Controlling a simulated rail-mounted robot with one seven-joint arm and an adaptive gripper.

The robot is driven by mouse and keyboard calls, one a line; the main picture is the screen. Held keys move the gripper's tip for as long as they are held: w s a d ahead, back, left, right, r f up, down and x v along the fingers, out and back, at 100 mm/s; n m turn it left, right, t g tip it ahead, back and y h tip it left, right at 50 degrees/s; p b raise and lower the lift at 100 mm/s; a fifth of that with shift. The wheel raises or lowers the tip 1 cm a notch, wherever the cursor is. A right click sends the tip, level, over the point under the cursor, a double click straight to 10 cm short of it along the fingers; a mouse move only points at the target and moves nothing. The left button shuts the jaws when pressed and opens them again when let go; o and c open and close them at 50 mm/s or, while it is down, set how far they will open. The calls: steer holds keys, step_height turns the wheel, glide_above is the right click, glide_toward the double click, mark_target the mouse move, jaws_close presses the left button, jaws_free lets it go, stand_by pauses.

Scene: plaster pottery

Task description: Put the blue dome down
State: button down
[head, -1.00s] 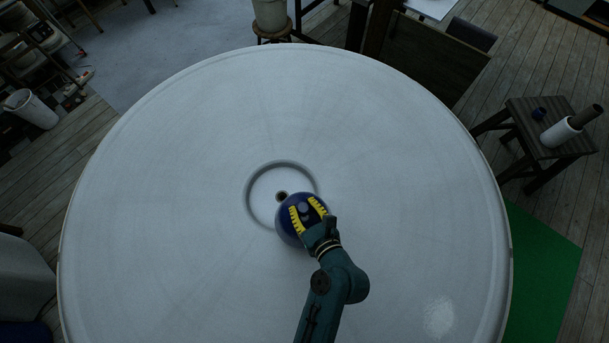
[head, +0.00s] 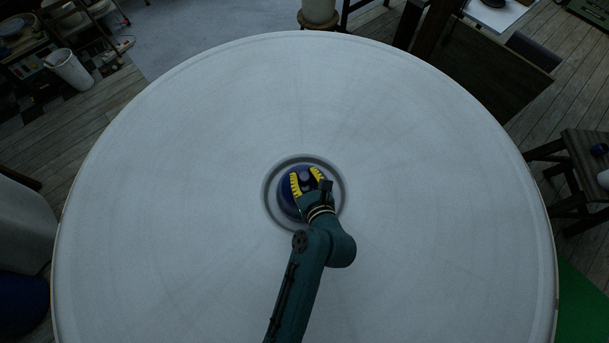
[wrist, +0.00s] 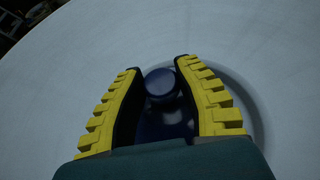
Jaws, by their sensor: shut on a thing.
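The blue dome (head: 287,208) is dark blue with a round knob on top. In the head view it lies within the grey ring groove at the centre of the round white table (head: 180,220). My gripper (head: 306,174) is above it, with its yellow toothed fingers shut on the dome's knob. In the wrist view the knob (wrist: 161,84) stands between the two fingers, with the dark dome below it. The dome hides the centre hole. I cannot tell whether its base touches the table.
The ring groove (head: 268,188) surrounds the dome. The rest of the white tabletop is clear. A dark wooden stool (head: 585,160) with small items stands off to the right, and a white bin (head: 69,69) stands at the far left, both beyond the table.

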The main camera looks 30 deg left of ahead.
steer(key=c, duration=0.8)
jaws_free()
steer(key=v, duration=1.2)
steer(key=w+d+r+n+t+h, duration=0.2)
steer(key=w+d+r+n+t, duration=0.15)
steer(key=r+n, duration=0.45)
steer(key=w+d+r+n+t+h, duration=0.25)
steer(key=w+r+n, duration=0.2)
steer(key=r, duration=0.55)
steer(key=s+d+r+n+t+h, duration=0.1)
steer(key=s+d+r+n+t, duration=0.1)
steer(key=r+n, duration=0.3)
steer(key=s+d+r+n+t+h, duration=0.2)
steer(key=r+n, duration=0.2)
steer(key=r, duration=0.7)
steer(key=s+d+r+n+t+h, duration=0.2)
steer(key=r+n, duration=0.3)
steer(key=r, duration=0.4)
steer(key=shift+d+n+p, duration=0.35)
steer(key=shift+d+p, duration=0.05)
steer(key=shift+d, duration=0.15)
